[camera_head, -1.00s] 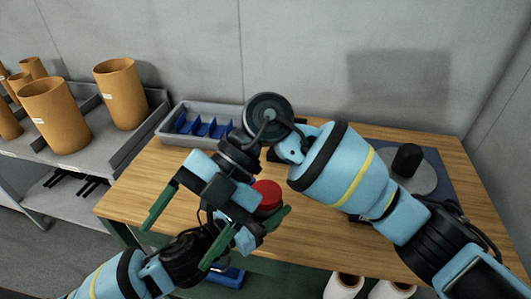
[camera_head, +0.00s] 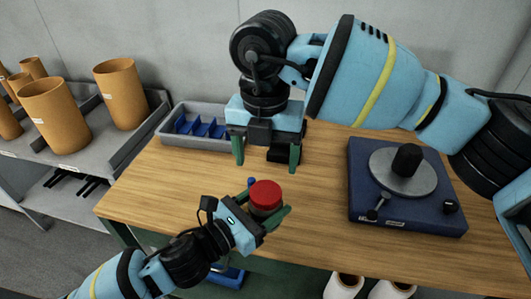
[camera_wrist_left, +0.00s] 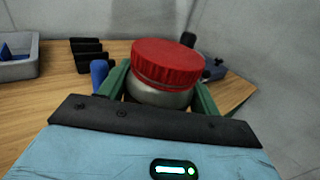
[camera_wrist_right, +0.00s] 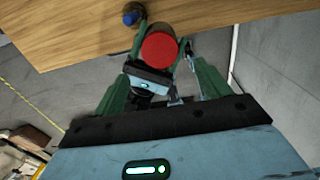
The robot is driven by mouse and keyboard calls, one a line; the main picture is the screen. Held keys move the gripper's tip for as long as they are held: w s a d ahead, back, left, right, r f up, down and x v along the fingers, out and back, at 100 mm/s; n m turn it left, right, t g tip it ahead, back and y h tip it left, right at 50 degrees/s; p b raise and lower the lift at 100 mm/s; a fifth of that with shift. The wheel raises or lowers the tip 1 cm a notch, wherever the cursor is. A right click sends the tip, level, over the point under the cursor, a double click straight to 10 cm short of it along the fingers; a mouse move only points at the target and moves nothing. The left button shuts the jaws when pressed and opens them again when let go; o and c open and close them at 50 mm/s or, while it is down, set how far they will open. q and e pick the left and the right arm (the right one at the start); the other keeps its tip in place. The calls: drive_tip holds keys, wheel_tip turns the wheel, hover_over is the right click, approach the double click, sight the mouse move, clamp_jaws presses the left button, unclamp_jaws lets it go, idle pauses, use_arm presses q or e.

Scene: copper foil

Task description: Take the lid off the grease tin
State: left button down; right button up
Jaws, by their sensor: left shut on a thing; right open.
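The grease tin (camera_wrist_left: 160,94) has a silvery body and a red ribbed lid (camera_head: 265,194), which sits on top of it. My left gripper (camera_head: 265,210) is shut around the tin's body, below the lid; its green fingers flank the tin in the left wrist view. The lid shows from above in the right wrist view (camera_wrist_right: 159,50), between the open fingers of my right gripper (camera_wrist_right: 160,80). In the head view my right gripper (camera_head: 266,155) points down, open and empty, above and behind the tin, apart from the lid.
A blue-based turntable device (camera_head: 408,222) stands on the table's right. A grey tray with blue dividers (camera_head: 185,137) is at the back left. A small blue-topped item (camera_wrist_left: 99,72) stands close by my left gripper. Black blocks (camera_wrist_left: 88,50) lie behind. The wooden table's (camera_head: 180,190) left is clear.

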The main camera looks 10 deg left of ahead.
sight(266, 191)
drive_tip(key=shift+f, duration=3.9)
drive_tip(key=c, duration=1)
drive_tip(key=n, duration=0.5)
drive_tip(key=shift+n, duration=0.4)
drive_tip(key=n, duration=1.2)
drive_tip(key=shift+n, duration=0.3)
drive_tip(key=n, duration=0.4)
drive_tip(key=shift+n, duration=0.3)
drive_tip(key=shift+r, duration=0.3)
